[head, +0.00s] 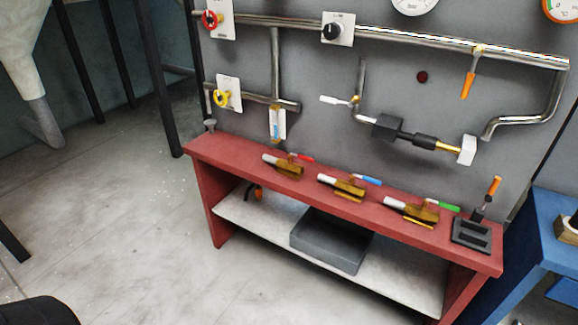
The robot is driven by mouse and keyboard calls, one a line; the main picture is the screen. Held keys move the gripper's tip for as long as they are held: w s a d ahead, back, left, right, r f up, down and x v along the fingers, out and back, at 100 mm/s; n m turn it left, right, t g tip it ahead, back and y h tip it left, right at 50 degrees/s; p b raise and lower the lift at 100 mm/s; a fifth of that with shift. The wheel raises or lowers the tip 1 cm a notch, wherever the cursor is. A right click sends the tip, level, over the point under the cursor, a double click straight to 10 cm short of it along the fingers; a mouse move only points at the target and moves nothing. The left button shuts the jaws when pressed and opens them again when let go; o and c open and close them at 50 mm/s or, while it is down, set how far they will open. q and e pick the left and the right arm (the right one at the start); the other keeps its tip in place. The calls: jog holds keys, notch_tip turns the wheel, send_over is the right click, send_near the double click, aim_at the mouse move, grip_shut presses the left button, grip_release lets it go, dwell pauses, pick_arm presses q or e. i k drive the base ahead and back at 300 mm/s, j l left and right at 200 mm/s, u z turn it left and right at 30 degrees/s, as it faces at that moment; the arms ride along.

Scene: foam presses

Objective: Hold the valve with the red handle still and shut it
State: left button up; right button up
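The valve with the red handle (287,169) lies on top of the red bench (230,154), at the left of a row of three similar valves. It has a brass body and a pale grey end towards the left. Its red lever (302,158) sits on the body's far side and points right, roughly along the body. Whether that counts as open or shut I cannot tell. Nothing is touching this valve. Neither of my grippers shows in the head view.
A blue-handled valve (343,186) and a green-handled valve (410,209) lie further right. A dark holder (472,234) with an orange-handled tool stands at the right end. Wall pipes (420,43) run behind the bench. A grey bin (330,241) sits below. Floor in front is clear.

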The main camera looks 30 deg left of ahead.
aim_at(302, 157)
jog(key=i+j+u, duration=0.25)
jog(key=i+j, duration=0.3)
jog(key=i+j+u, duration=0.25)
jog(key=i+j, duration=0.3)
jog(key=j, duration=0.1)
